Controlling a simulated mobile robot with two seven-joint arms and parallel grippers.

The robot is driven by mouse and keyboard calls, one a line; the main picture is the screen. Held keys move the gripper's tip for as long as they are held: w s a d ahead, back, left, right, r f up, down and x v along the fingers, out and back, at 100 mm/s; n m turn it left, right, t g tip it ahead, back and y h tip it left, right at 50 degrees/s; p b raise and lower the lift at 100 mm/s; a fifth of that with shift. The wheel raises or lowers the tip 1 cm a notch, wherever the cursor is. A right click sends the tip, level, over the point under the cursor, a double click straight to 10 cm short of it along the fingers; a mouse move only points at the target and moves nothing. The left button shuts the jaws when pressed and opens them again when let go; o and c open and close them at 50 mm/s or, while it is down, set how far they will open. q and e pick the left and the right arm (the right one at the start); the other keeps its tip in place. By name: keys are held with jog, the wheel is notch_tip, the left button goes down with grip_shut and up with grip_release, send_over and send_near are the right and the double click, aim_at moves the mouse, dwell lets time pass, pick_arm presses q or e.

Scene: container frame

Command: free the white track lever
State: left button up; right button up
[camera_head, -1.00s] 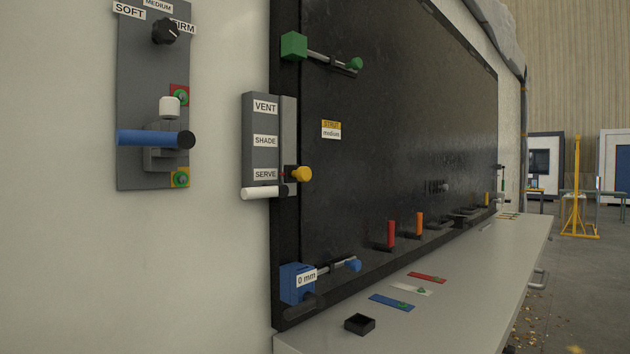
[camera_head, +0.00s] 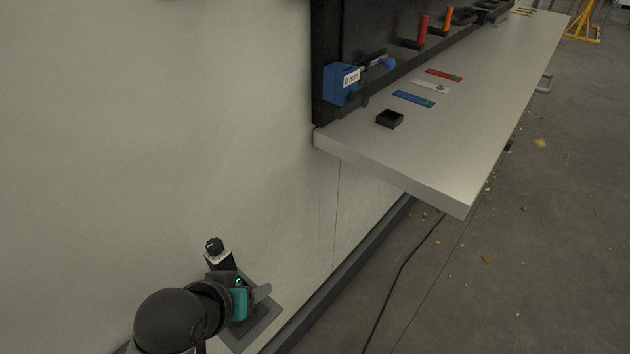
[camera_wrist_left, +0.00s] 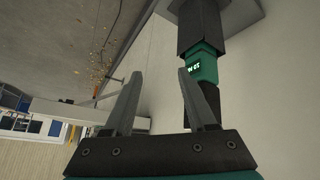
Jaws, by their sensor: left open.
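The white track lever is not in view now, nor is the grey VENT/SHADE/SERVE panel that bears it. My left gripper (camera_head: 262,291) is low in front of the pale wall in the head view, well below and left of the shelf. Its jaws stand apart in the left wrist view (camera_wrist_left: 160,74), with nothing visible between them. A teal and black device (camera_wrist_left: 205,72) with a lit display passes beside and behind the right finger there. I cannot tell whether they touch. My right gripper does not show.
A grey plate (camera_head: 263,318) bears fittings beside my left gripper. A white shelf (camera_head: 440,185) juts out to the right, with a small black box (camera_head: 390,119) and coloured strips. A blue block (camera_head: 341,86) sits at the dark panel's lower corner. Open floor lies right.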

pick_arm(q)
jog(key=w+d+r+n+t+h, duration=0.1)
jog(key=w+r+n+t, duration=0.15)
jog(key=w+r, duration=0.45)
jog(key=w+d+r+n+t+h, duration=0.1)
jog(key=w+d+r+t, duration=0.1)
jog(key=w+r+t, duration=0.35)
jog(key=w+d+r+n+t+h, duration=0.1)
jog(key=w+r+n+t, duration=0.15)
jog(key=r, duration=0.95)
jog(key=w+d+r+n+t+h, duration=0.15)
jog(key=w+r, duration=0.25)
jog(key=r, duration=0.8)
jog(key=p+x, duration=0.1)
jog(key=x, duration=0.3)
jog(key=p+x, duration=0.1)
jog(key=x, duration=0.4)
jog(key=p+x, duration=0.1)
jog(key=x, duration=0.4)
jog(key=shift+w+a, duration=0.2)
jog(key=shift+a, duration=0.05)
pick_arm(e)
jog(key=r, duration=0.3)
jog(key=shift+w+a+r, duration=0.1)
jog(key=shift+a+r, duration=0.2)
pick_arm(q)
grip_shut()
